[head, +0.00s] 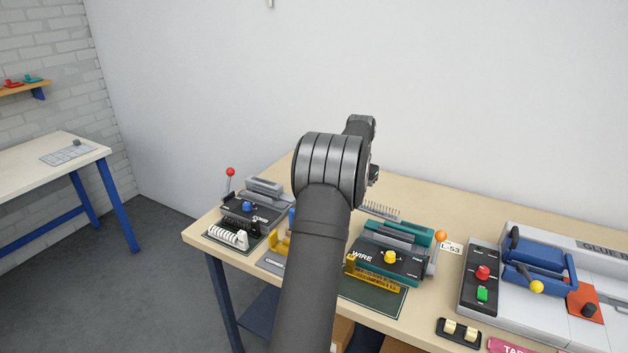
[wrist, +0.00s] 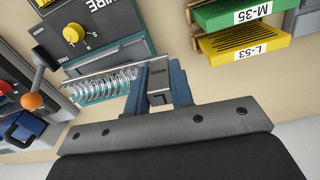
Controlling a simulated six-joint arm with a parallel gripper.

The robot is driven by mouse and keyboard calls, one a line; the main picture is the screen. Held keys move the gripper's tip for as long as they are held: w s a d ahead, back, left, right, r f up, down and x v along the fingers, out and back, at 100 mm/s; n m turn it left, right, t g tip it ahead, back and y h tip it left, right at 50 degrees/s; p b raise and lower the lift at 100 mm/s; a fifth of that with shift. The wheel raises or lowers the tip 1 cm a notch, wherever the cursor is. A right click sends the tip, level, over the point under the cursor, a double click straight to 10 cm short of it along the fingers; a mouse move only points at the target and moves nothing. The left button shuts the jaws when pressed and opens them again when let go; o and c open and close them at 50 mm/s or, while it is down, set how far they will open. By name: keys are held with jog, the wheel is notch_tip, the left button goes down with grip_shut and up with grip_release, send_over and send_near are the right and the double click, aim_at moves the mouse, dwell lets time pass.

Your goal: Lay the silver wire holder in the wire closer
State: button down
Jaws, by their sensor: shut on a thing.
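The wire closer (head: 390,258) is a teal machine with a black front panel, a yellow knob and an orange-tipped lever, on the bench right of my arm. Its panel with the WIRE label also shows in the wrist view (wrist: 97,32). The silver wire holder (wrist: 98,88), a row of silver loops with a dark grip at one end, lies alongside the closer in the wrist view. In the head view its loops (head: 381,210) show just behind the closer. My gripper (wrist: 160,80) is shut on the grip end. Whether the holder touches the closer, I cannot tell.
A smaller black machine (head: 252,209) with a red-tipped lever stands left of my arm. A larger grey machine (head: 540,280) with blue parts stands at right. Green (wrist: 240,12) and yellow (wrist: 245,40) labelled pieces lie beside my gripper. The bench behind is clear.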

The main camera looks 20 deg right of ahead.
aim_at(371, 210)
jog(key=shift+n, duration=0.5)
jog(key=s+d+f, duration=0.3)
jog(key=d, duration=0.1)
jog(key=shift+d, duration=0.1)
jog(key=shift+f, duration=2.8)
jog(key=shift+f, duration=0.6)
jog(key=c, duration=1.5)
grip_release()
jog(key=shift+c, duration=0.2)
jog(key=shift+r, duration=5.55)
jog(key=shift+f, duration=0.1)
jog(key=shift+f, duration=4.25)
